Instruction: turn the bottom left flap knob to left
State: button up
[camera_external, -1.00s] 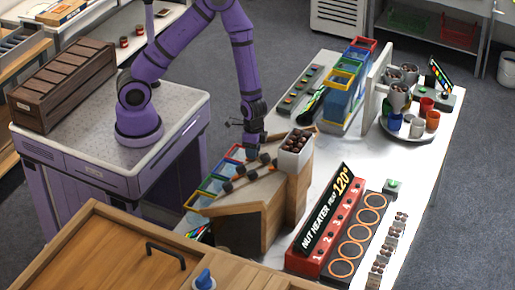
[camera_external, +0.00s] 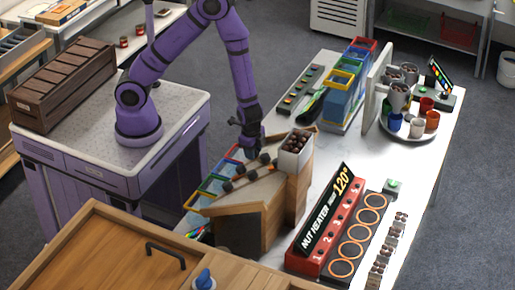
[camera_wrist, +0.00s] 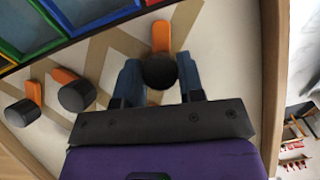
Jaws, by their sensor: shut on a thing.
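A slanted wooden sorting board (camera_external: 248,190) carries black round knobs with orange flaps. In the wrist view, my gripper (camera_wrist: 158,78) has its two fingers on either side of one black knob (camera_wrist: 160,72), whose orange flap (camera_wrist: 161,37) points up in the picture. The fingers are shut on this knob. Two other knobs, a middle one (camera_wrist: 77,96) and a far left one (camera_wrist: 21,113), stand apart to the left, their orange flaps pointing up and left. In the external view, my gripper (camera_external: 250,148) is down at the board's upper end, partly hiding the held knob.
A box of chestnuts (camera_external: 296,148) stands at the board's upper right, close to my gripper. Coloured bins (camera_external: 212,183) line the board's left edge. The nut heater (camera_external: 325,236) is at right front. A blue bin stack (camera_external: 343,103) stands farther back.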

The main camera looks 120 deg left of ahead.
jog(key=shift+d+m+y, duration=0.1)
jog(key=shift+m+y, duration=0.4)
jog(key=shift+m, duration=0.5)
jog(key=shift+m+t+y, duration=0.3)
jog(key=shift+m+y, duration=0.1)
jog(key=shift+m, duration=0.5)
jog(key=o, duration=0.9)
jog(key=shift+r, duration=0.1)
jog(key=v, duration=1)
jog(key=shift+r, duration=0.3)
jog(key=shift+d, duration=0.1)
